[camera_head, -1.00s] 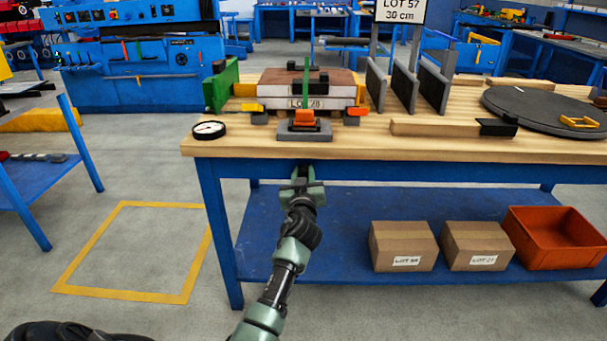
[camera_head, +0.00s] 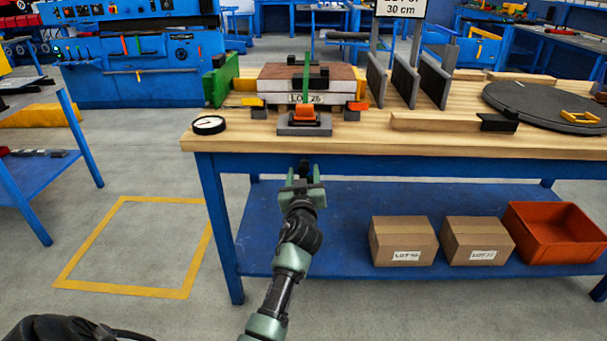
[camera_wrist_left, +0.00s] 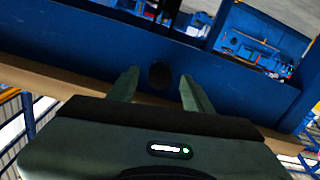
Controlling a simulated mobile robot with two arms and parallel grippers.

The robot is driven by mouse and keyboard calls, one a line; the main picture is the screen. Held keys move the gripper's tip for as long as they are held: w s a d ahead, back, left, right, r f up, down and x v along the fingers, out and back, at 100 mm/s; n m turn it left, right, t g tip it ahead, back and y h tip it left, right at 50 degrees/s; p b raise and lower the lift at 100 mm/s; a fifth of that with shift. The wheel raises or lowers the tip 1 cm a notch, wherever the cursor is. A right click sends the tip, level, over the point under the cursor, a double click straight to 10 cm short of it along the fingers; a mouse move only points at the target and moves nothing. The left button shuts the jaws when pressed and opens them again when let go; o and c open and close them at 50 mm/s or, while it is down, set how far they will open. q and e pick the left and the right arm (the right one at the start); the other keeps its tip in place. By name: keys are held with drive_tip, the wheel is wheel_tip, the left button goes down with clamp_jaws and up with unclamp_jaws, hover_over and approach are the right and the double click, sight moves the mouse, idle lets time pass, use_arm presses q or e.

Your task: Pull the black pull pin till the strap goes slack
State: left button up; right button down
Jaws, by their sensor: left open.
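A green strap (camera_head: 307,78) runs upright over the front of a layered panel stack (camera_head: 280,86) on the wooden bench. At its foot is an orange buckle (camera_head: 304,113) on a grey base plate (camera_head: 304,129) near the front edge. My left gripper (camera_head: 303,172) is open, in front of the bench and below the buckle in the head view. In the left wrist view its two fingers (camera_wrist_left: 159,92) stand apart, with a dark round spot between them against a blue surface. My right gripper is not in view.
A round gauge (camera_head: 209,125) lies at the bench's front left. A wooden bar (camera_head: 435,122) lies right of the buckle, and grey upright plates (camera_head: 404,82) stand behind it. Below, two boxes (camera_head: 403,241) and an orange bin (camera_head: 556,236) are on the blue shelf (camera_head: 310,262).

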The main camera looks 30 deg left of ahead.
use_arm(q)
drive_tip(key=v, duration=0.7)
drive_tip(key=shift+s, duration=0.2)
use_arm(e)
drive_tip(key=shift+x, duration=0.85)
use_arm(q)
drive_tip(key=shift+d, duration=0.1)
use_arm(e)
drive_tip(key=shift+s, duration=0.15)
